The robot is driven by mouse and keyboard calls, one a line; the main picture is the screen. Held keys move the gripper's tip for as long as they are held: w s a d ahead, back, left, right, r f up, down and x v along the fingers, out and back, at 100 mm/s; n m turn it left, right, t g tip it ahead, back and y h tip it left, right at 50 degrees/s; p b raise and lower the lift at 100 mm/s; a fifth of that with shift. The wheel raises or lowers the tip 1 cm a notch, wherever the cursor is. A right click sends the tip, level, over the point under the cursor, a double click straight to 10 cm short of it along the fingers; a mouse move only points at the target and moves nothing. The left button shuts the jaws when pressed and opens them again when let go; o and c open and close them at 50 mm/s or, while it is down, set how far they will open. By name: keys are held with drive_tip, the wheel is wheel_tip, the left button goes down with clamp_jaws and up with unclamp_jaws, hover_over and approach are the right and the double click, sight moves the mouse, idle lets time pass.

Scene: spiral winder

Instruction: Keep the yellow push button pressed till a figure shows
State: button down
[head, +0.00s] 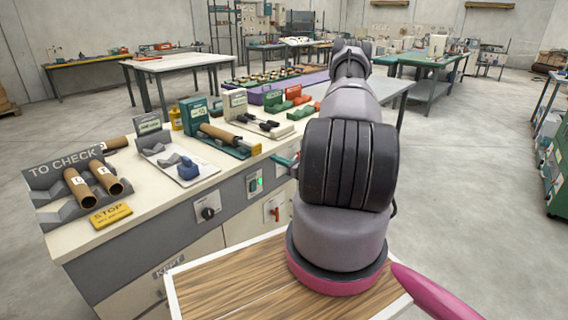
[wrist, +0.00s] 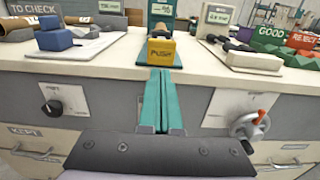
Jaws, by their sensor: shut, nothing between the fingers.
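The yellow push button (wrist: 161,53), marked PUSH, is a block at the front of a teal unit near the bench's front edge. In the head view the yellow block (head: 250,148) is at the near end of that unit. The unit's display (wrist: 162,9) stands behind it; its text is too small to read. My gripper (wrist: 160,71) is shut and empty, its teal fingers pointing at the button. Their tips appear just below and in front of it; I cannot tell whether they touch. In the head view the gripper (head: 284,161) is partly hidden by my arm.
The bench front carries a black knob (wrist: 55,107), a red-handled wheel (wrist: 250,125) and a panel with a green light (head: 258,182). A blue block (wrist: 54,38) on a white plate lies left of the button. A STOP block (head: 110,214) sits far left.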

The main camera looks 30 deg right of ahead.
sight(258, 151)
drive_tip(key=x, duration=0.7)
drive_tip(key=shift+w, duration=0.25)
